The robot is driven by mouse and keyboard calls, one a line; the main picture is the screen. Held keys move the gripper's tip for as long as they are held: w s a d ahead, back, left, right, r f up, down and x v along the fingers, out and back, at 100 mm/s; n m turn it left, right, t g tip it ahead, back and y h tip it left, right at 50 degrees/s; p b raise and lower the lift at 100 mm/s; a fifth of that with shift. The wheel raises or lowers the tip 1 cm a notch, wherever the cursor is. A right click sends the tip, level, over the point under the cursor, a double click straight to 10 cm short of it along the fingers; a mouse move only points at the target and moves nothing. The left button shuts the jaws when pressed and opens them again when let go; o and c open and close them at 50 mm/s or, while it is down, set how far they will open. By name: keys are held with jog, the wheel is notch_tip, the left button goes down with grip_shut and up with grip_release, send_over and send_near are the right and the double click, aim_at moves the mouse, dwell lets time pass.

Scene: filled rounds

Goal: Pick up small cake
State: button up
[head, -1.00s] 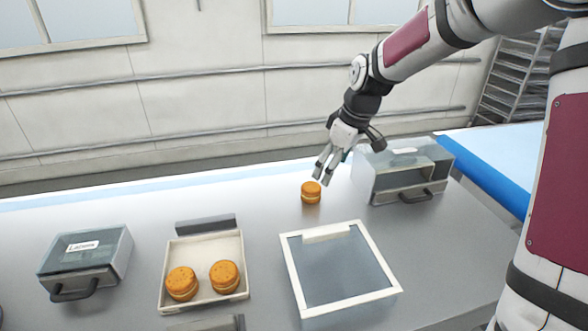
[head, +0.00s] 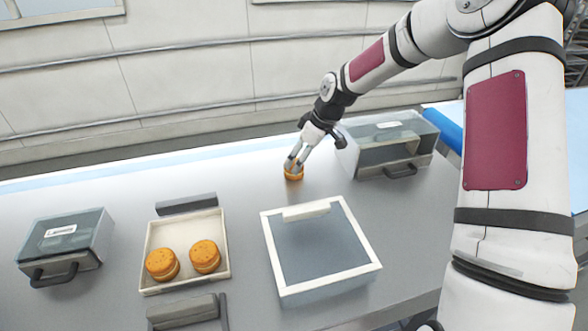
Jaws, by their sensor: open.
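A small round orange-brown cake (head: 294,177) stands on the grey table behind the white-rimmed box, in the head view. My gripper (head: 293,169) is down at this cake with its fingers open around its upper part. The fingers hide much of the cake, and I cannot tell whether they touch it. Two more small cakes, a left one (head: 162,265) and a right one (head: 205,256), sit in a cream tray (head: 186,226) nearer the front.
A clear box with a handle (head: 388,146) stands close to the right of my gripper. A white-rimmed box (head: 320,240) is in front. A labelled clear box (head: 64,246) stands at left. Grey blocks lie behind (head: 186,204) and before (head: 186,312) the tray.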

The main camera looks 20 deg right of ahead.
aim_at(290, 176)
jog(key=shift+p+x, duration=0.4)
jog(key=shift+x, duration=2.2)
jog(key=shift+w+a+r, duration=0.15)
jog(key=shift+w+a, duration=0.05)
jog(key=c, duration=0.9)
